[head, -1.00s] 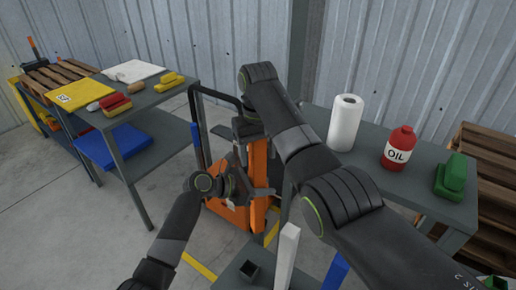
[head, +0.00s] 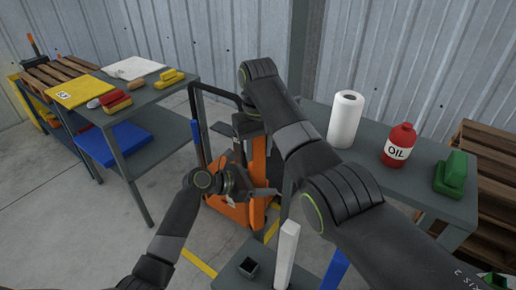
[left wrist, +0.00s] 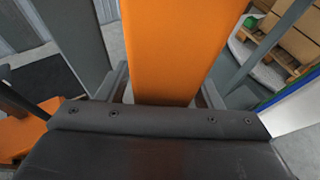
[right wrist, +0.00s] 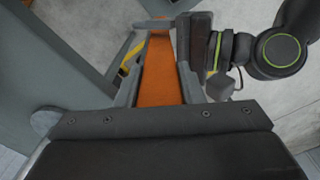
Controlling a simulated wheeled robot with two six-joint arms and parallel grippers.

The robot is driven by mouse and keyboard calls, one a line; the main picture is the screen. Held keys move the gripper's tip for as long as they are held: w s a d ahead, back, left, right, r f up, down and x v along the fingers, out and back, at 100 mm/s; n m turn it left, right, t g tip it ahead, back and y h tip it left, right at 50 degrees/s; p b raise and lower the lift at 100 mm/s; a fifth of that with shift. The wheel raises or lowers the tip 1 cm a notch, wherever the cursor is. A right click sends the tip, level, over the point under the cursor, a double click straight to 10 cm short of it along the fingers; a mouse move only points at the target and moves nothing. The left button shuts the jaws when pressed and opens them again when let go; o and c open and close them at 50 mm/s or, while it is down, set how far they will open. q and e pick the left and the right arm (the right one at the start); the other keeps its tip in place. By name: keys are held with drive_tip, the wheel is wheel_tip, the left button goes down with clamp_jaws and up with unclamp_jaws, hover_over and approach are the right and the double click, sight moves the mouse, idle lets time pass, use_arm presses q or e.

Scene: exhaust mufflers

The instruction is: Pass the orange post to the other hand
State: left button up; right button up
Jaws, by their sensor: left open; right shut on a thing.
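The orange post (head: 259,157) hangs down below my right gripper, in front of an orange machine of similar colour. My right gripper (right wrist: 158,84) is shut on it; in the head view my right arm hides most of the grip. My left gripper (head: 259,173) is open, lower on the post. In the left wrist view the post (left wrist: 155,45) stands large between the open fingers. In the right wrist view the left gripper's fingers lie either side of the post's far part; whether they touch it is unclear.
The orange pallet machine (head: 232,212) stands behind the grippers. A right table (head: 375,152) holds a paper roll (head: 345,120), a red oil bottle (head: 398,146) and a green item (head: 450,174). A white post (head: 287,252) stands in front below. A left table (head: 150,97) holds several items.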

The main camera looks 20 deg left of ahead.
use_arm(q)
drive_tip(key=v, duration=1.1)
drive_tip(key=s+a+f+m+y, duration=0.1)
drive_tip(key=a+f+y, duration=0.25)
drive_tip(key=f, duration=0.55)
drive_tip(key=a+f+m+y, duration=0.15)
drive_tip(key=a+f, duration=0.25)
drive_tip(key=f, duration=0.4)
drive_tip(key=s+a+f+m+g+y, duration=0.1)
drive_tip(key=s+a+f+m+y, duration=0.15)
drive_tip(key=s+f, duration=0.5)
drive_tip(key=s+a+f+m+g+y, duration=0.1)
drive_tip(key=s+a+f+m+y, duration=0.2)
drive_tip(key=f, duration=0.8)
drive_tip(key=s+d+f+m+g, duration=0.1)
drive_tip(key=s+f+m, duration=0.4)
drive_tip(key=s, duration=0.7)
drive_tip(key=s+d+f+m+g+y, duration=0.1)
drive_tip(key=s+f+m, duration=0.5)
drive_tip(key=s, duration=0.6)
drive_tip(key=s+d+f+m+g, duration=0.2)
drive_tip(key=s+f+m, duration=0.4)
drive_tip(key=s, duration=0.6)
drive_tip(key=shift+d+f+g, duration=0.15)
drive_tip(key=shift+f+g, duration=0.15)
drive_tip(key=shift+g, duration=0.1)
